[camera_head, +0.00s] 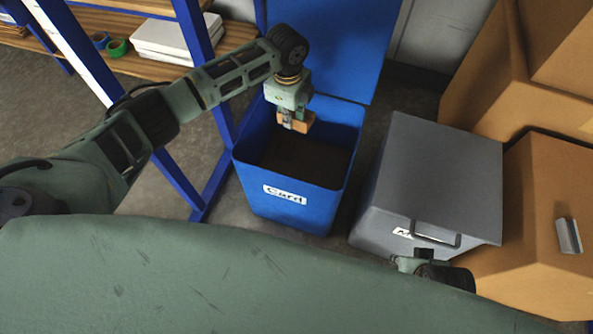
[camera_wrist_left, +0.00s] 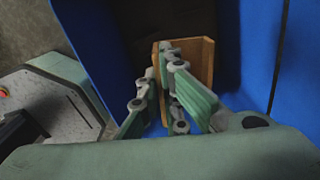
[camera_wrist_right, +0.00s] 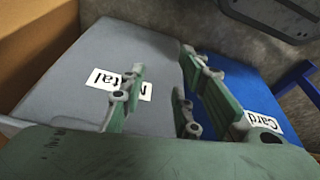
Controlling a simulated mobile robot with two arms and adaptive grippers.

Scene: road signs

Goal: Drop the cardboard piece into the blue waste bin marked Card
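The blue waste bin (camera_head: 292,211) labelled Card stands open, its lid raised at the back. My left gripper (camera_head: 294,118) is above the bin's opening, pointing down. It is shut on the cardboard piece (camera_head: 309,123), a small brown angled piece. In the left wrist view the cardboard piece (camera_wrist_left: 204,62) has one flange between the fingers, with the bin's dark inside beyond it. My right gripper (camera_wrist_right: 162,82) is open and empty, over the grey bin's front by its Metal label. In the head view only part of it shows.
A grey bin (camera_head: 440,150) with a shut lid and a handle stands right of the blue bin. Cardboard boxes (camera_head: 545,195) stand at the far right. A blue-framed shelf (camera_head: 150,68) with tape rolls and a white stack is at the left.

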